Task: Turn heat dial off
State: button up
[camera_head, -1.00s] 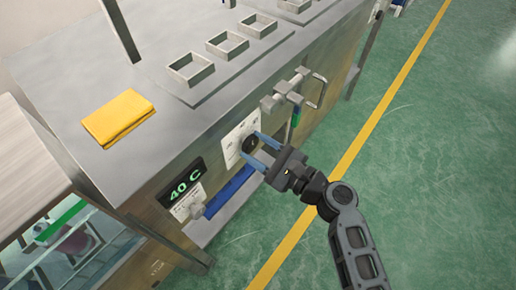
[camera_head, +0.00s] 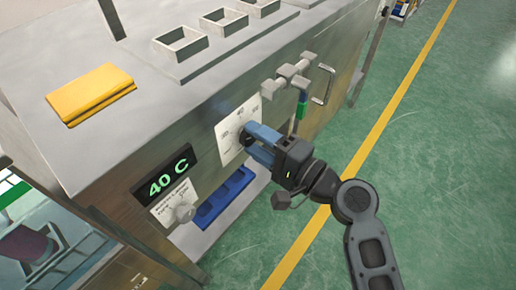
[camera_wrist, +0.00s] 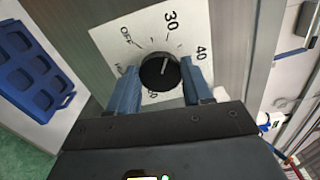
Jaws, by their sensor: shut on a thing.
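The heat dial (camera_wrist: 158,74) is a round black knob with a white pointer line, on a white plate (camera_wrist: 112,38) marked OFF, 30, 40 and further marks. The pointer's exact reading is hard to tell. My gripper (camera_wrist: 162,72) has one blue finger on each side of the knob and is shut on it. In the head view my gripper (camera_head: 255,143) reaches the panel from the right, and its fingers mostly hide the dial. The display (camera_head: 167,176) left of the dial reads 40 C in green.
A second small knob (camera_head: 183,212) sits below the display. A blue tray (camera_head: 224,197) lies on the shelf below. Right of the dial are a metal valve (camera_head: 292,72) and a handle (camera_head: 324,83). A folded yellow cloth (camera_head: 90,93) lies on top. Green floor is clear at right.

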jog(key=n+b, duration=0.3)
jog(key=f+n+b, duration=0.1)
jog(key=n+b, duration=0.2)
jog(key=shift+n, duration=0.3)
jog(key=n+b, duration=0.3)
jog(key=shift+b, duration=0.4)
jog(key=shift+r+n+b, duration=0.2)
jog(key=shift+n+b, duration=0.95)
jog(key=shift+n, duration=0.35)
jog(key=o, duration=1)
jog(key=shift+r, duration=0.1)
jog(key=shift+o, duration=0.2)
jog(key=p+v, duration=0.1)
jog(key=v, duration=0.7)
